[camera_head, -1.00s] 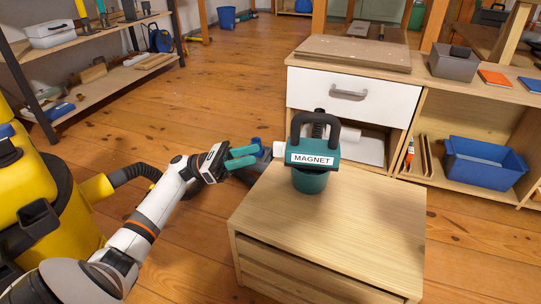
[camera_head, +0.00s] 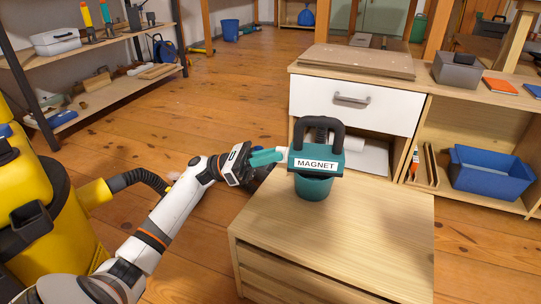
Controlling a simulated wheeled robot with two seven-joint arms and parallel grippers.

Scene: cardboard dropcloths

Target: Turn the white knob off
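The teal magnet device (camera_head: 312,185), with a dark handle and a label reading MAGNET, stands upright on the wooden cabinet top (camera_head: 370,230). A white knob (camera_head: 282,152) juts from its left side, partly covered by my fingers. Another white cylinder (camera_head: 352,142) shows at its right. My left gripper (camera_head: 272,157) reaches in from the left, with its teal fingertips at the knob. The fingers overlap in this view, so I cannot tell whether they are open or shut on it. My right gripper is not in view.
A workbench with a white drawer (camera_head: 355,103) stands behind the magnet device. A blue bin (camera_head: 490,172) sits in its right shelf. A yellow machine with a black hose (camera_head: 140,178) stands at the left. The cabinet top in front of the device is bare.

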